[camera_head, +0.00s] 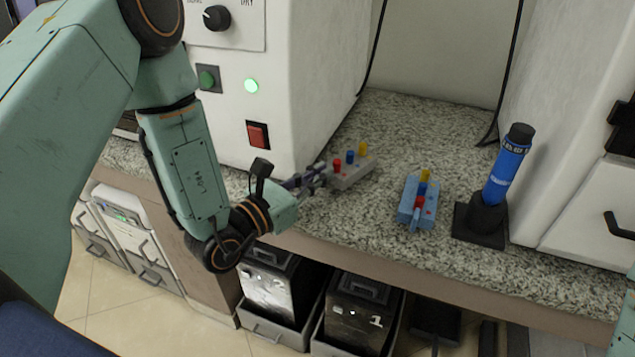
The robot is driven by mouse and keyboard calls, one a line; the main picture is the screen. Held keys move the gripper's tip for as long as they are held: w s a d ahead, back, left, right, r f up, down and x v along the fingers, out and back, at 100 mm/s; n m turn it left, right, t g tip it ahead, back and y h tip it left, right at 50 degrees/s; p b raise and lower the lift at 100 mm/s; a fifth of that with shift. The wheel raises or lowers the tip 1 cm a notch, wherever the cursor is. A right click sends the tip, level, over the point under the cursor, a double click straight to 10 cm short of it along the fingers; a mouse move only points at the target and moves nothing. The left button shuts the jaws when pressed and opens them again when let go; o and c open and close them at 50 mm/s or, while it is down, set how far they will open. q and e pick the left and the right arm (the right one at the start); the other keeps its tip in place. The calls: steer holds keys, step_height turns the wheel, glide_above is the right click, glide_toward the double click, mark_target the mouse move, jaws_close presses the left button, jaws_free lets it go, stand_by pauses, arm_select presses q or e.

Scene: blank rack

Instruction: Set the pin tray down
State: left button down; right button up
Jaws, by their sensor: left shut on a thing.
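A small grey pin tray (351,177) with red, blue and yellow pins is at the middle of the head view, over the speckled counter (390,130). My left gripper (322,178) comes in from the left and is shut on the tray's left end. I cannot tell whether the tray's underside touches the counter. A second pin tray (408,203), blue with yellow and red pins, sits on the counter to the right, apart from the grey one. My right gripper is not in view.
A blue cylindrical tool stands in a black holder (480,222) right of the blue tray. A white machine (305,80) with a green light and red switch stands behind my left arm. Another white cabinet (575,150) is at the right. Dark bins (357,315) sit below the counter edge.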

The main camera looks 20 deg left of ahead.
arm_select(q)
steer(key=shift+w+f, duration=0.2)
steer(key=shift+f, duration=0.4)
steer(key=shift+s+d+r, duration=0.1)
steer(key=shift+s+r, duration=0.05)
steer(key=c, duration=1.8)
jaws_free()
steer(key=shift+f, duration=0.25)
steer(key=o, duration=0.3)
steer(key=shift+r, duration=0.1)
steer(key=shift+r, duration=0.1)
steer(key=p+v, duration=0.3)
steer(key=v, duration=0.9)
